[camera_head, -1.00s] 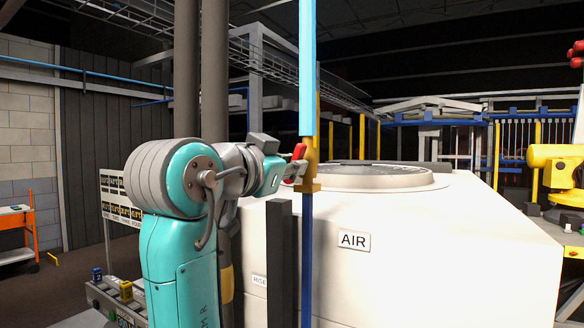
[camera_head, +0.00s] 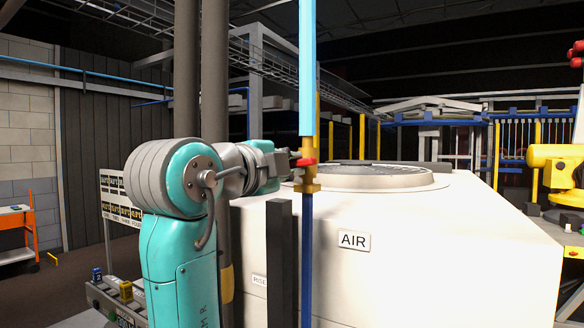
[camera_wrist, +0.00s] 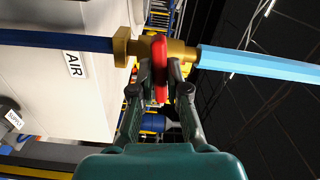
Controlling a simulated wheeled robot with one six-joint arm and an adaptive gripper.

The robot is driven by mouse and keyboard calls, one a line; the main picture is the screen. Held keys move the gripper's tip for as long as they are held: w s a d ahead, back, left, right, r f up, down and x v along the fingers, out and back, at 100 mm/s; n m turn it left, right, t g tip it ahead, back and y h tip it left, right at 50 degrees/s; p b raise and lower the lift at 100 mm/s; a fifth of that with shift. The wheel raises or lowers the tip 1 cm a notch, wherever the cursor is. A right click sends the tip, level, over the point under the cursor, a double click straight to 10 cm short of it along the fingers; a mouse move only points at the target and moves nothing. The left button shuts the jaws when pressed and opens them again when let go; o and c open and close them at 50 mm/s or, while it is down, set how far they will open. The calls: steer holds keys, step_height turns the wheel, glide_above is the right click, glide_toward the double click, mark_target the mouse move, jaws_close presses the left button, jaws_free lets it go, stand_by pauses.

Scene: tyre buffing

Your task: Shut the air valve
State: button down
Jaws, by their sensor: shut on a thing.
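The air valve (camera_head: 308,176) is a brass body on a vertical pipe, light blue above and dark blue below. Its red handle (camera_head: 304,162) now lies roughly level, across the pipe. In the wrist view the brass body (camera_wrist: 122,47) and the red handle (camera_wrist: 160,68) show at the top middle, with the pipe running sideways. My gripper (camera_head: 291,162) reaches the valve from the left. Its fingers (camera_wrist: 160,78) are closed on either side of the red handle. The handle's far end is partly hidden by the fingers.
A white cabinet (camera_head: 430,235) with an AIR label (camera_head: 354,241) stands behind the pipe. A dark post (camera_head: 279,262) rises just left of the pipe, below my gripper. A yellow machine (camera_head: 560,165) is at the right.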

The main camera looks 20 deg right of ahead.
steer(key=shift+m, duration=0.6)
steer(key=c, duration=1.2)
jaws_free()
steer(key=shift+a, duration=0.1)
steer(key=shift+v, duration=2.95)
